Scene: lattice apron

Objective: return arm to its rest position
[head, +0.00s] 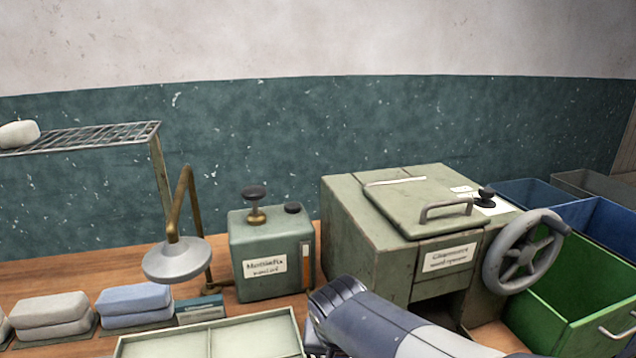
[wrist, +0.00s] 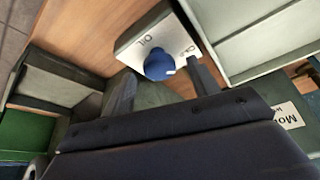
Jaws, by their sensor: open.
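In the wrist view my gripper (wrist: 160,72) is open, its two dark fingers spread apart. In the head view my grey-blue arm (head: 385,325) reaches in from the bottom edge, in front of the green machine. The fingers cannot be made out there.
The boxy green machine (head: 350,225) with a handwheel (head: 525,252) stands right of centre. Left of it are a green dispenser (head: 270,240), a lamp (head: 177,260), a pale divided tray (head: 250,335) and folded cloths (head: 135,300). Green (head: 560,310) and blue (head: 600,225) bins stand at right.

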